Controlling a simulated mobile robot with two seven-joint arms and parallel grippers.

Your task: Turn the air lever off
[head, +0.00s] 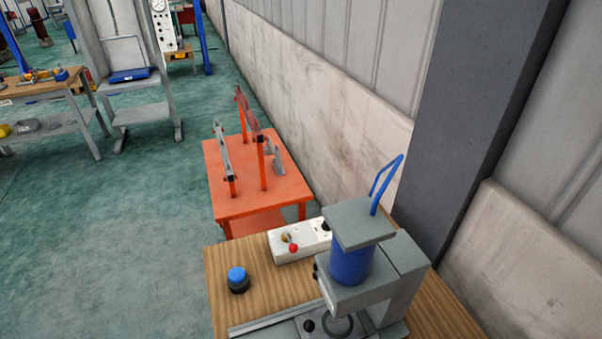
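On the wooden bench (262,296) at the bottom stands a grey press-like machine (408,265) with a blue cylinder (351,265). A thin blue bent handle (385,184) rises from its top plate, tilted up to the right. Behind the machine, a white box (285,245) carries a red knob (293,248), a small yellowish fitting (286,238) and a black part partly hidden by the machine. I cannot tell for sure which part is the air lever. Neither of my grippers is in view.
A blue-topped black knob (238,280) stands on the bench's left. An orange table (250,203) with upright clamps is beyond it, next to the wall (330,115). A grey shelf stand (140,113) and a workbench (42,90) are at far left. The green floor between is clear.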

